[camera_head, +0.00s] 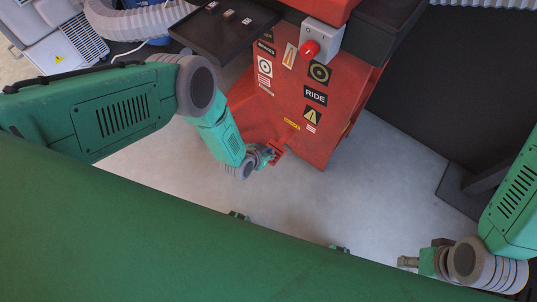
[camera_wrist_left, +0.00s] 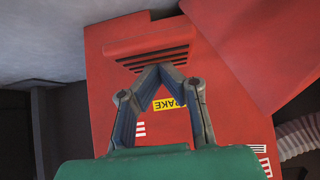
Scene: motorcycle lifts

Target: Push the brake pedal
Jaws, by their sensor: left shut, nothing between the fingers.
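The brake pedal (camera_head: 278,151) is a small red plate low on the front of the red cabinet. In the left wrist view the red pedal (camera_wrist_left: 150,47) has dark slots, and a yellow "BRAKE" label (camera_wrist_left: 168,103) shows on the cabinet through the gap between my fingers. My left gripper (camera_head: 270,154) is shut and empty. Its fingertips (camera_wrist_left: 158,67) meet at the pedal's near edge; I cannot tell whether they touch it. My right gripper (camera_head: 408,261) is at the lower right, far from the pedal, and its finger opening is unclear.
The red cabinet (camera_head: 305,105) carries several stickers and a grey box with a red knob (camera_head: 310,48). A dark tray (camera_head: 222,30) juts out at the upper left. A ribbed hose (camera_head: 140,20) lies behind it. Grey floor (camera_head: 370,195) is clear to the right of the cabinet.

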